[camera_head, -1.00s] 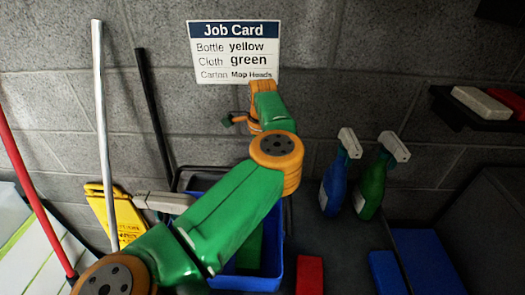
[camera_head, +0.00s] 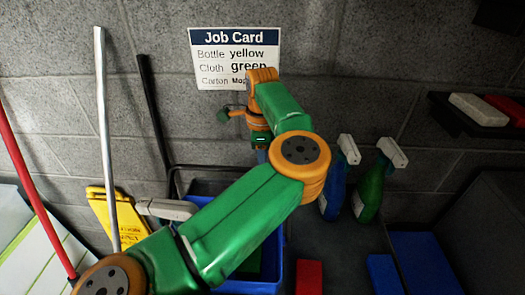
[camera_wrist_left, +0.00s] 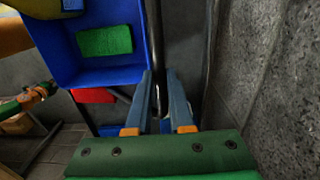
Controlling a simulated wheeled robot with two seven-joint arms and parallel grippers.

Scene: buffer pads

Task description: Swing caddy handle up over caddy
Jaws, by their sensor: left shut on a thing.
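The caddy is a blue open bin (camera_head: 272,284) on the dark surface below the wall, partly hidden by my left arm. It also shows at the upper left of the left wrist view (camera_wrist_left: 108,72), with a green pad (camera_wrist_left: 104,41) inside. The caddy handle, a dark bar (camera_wrist_left: 155,30), runs down between the fingers of my left gripper (camera_wrist_left: 161,90), which is shut on it. In the head view the gripper (camera_head: 262,155) is behind the caddy's far side, mostly hidden by my arm. The black bar (camera_head: 205,167) shows beside it. My right gripper is not recognisable in these views.
Blue (camera_head: 334,192) and green (camera_head: 371,190) spray bottles stand right of the caddy. A red block (camera_head: 309,277) and blue block (camera_head: 384,273) lie in front. A yellow sign (camera_head: 100,205) and poles stand left. The grey wall (camera_head: 330,60) is close behind.

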